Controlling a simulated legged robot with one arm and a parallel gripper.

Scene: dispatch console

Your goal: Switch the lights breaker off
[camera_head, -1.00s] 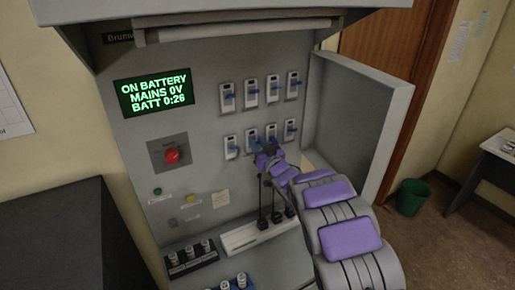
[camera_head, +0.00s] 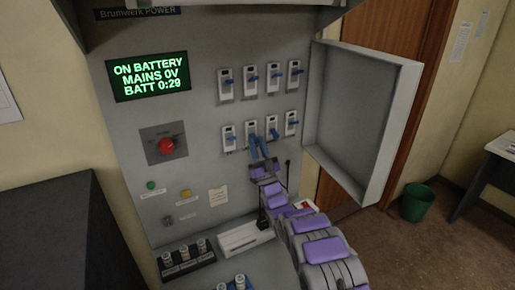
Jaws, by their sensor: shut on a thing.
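Two rows of white breakers with blue levers are set in the grey panel. The upper row (camera_head: 249,82) is unobstructed. In the lower row are the leftmost breaker (camera_head: 229,138), one second from left (camera_head: 250,128), one third from left (camera_head: 271,125) and the rightmost (camera_head: 291,122). Their labels are too small to read, so I cannot tell which is the lights breaker. My gripper (camera_head: 259,140) is at the lower row, its blue fingers in front of the second and third breakers. It is shut on a breaker lever; the fingers hide the contact, and which lever is unclear.
The open cabinet door (camera_head: 361,118) stands to the right of my arm. A green display (camera_head: 149,76) reads on battery, mains 0V. A red rotary knob (camera_head: 166,146) is below it. A ledge with black-and-white fuses (camera_head: 185,254) lies below. A green bin (camera_head: 415,202) stands on the floor.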

